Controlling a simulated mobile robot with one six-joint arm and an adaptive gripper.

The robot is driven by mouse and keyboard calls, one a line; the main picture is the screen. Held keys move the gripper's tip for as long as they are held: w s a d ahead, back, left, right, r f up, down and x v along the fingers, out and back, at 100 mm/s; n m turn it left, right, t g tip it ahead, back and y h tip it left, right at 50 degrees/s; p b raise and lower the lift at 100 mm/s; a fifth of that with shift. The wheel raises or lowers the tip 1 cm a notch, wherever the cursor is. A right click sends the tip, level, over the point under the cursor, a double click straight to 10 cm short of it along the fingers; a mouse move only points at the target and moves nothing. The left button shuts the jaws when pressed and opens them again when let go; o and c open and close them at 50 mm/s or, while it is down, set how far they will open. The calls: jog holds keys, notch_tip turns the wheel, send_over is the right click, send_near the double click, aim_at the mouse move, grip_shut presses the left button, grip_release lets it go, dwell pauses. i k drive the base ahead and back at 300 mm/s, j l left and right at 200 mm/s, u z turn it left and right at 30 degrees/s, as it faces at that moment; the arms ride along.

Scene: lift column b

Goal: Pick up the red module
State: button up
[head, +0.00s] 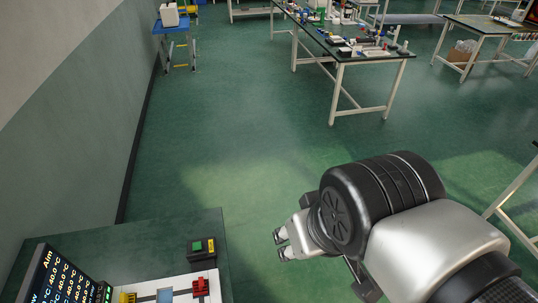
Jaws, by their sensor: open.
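The red module (200,287) stands at the right end of a white strip on the near bench, at the bottom of the head view. My gripper (280,244) is to the right of the bench edge, right of and above the red module in the picture. Its two fingertips are apart with nothing between them. It does not touch the module. My wrist and arm hide part of the gripper body.
The near bench (120,250) also holds a dark box with green and orange buttons (201,248), a yellow module (127,298), a blue-grey module (165,295) and a display (62,278). Open green floor (230,150) lies beyond. A cluttered table (345,45) stands farther back.

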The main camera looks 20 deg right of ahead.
aim_at(200, 287)
jog(key=u, duration=1.45)
jog(key=k+l+u, duration=0.1)
jog(key=l+u, duration=0.15)
jog(key=u, duration=0.15)
jog(key=k+l+u, duration=0.1)
jog(key=l+u, duration=0.15)
jog(key=u, duration=0.2)
jog(key=k+l+u, duration=0.15)
jog(key=u, duration=0.25)
